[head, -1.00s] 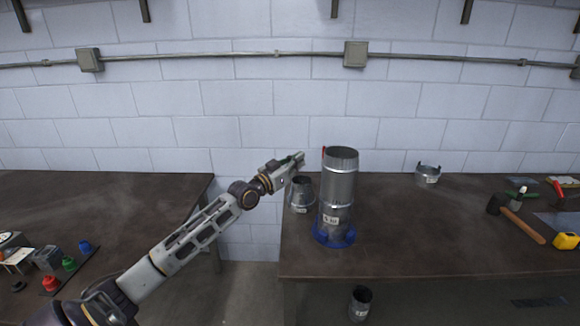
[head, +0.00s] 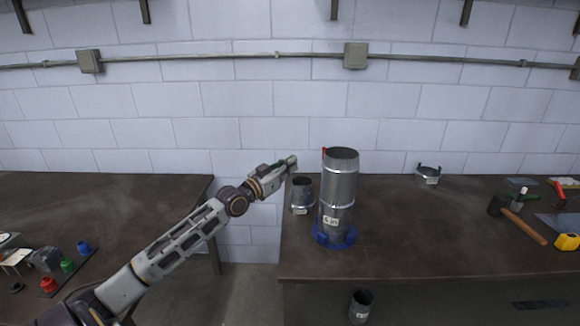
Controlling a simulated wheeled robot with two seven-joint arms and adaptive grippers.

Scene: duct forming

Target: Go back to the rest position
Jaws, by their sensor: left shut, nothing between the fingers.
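My left gripper (head: 290,162) is shut and empty. It is raised at the left end of the right workbench, up and left of the small metal duct piece. My left arm reaches in from the lower left across the gap between the benches. A tall metal duct (head: 340,185) stands upright in a blue ring base (head: 334,236) on the right bench. The small duct piece (head: 302,196) stands just left of it, apart from my fingers in the picture. My right gripper does not show.
The right workbench (head: 420,250) also bears a short metal collar (head: 428,175), a hammer (head: 522,226) and a yellow tape measure (head: 566,242). The left bench (head: 100,200) holds coloured caps (head: 67,265) at its front. Another duct piece (head: 360,305) is below the right bench.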

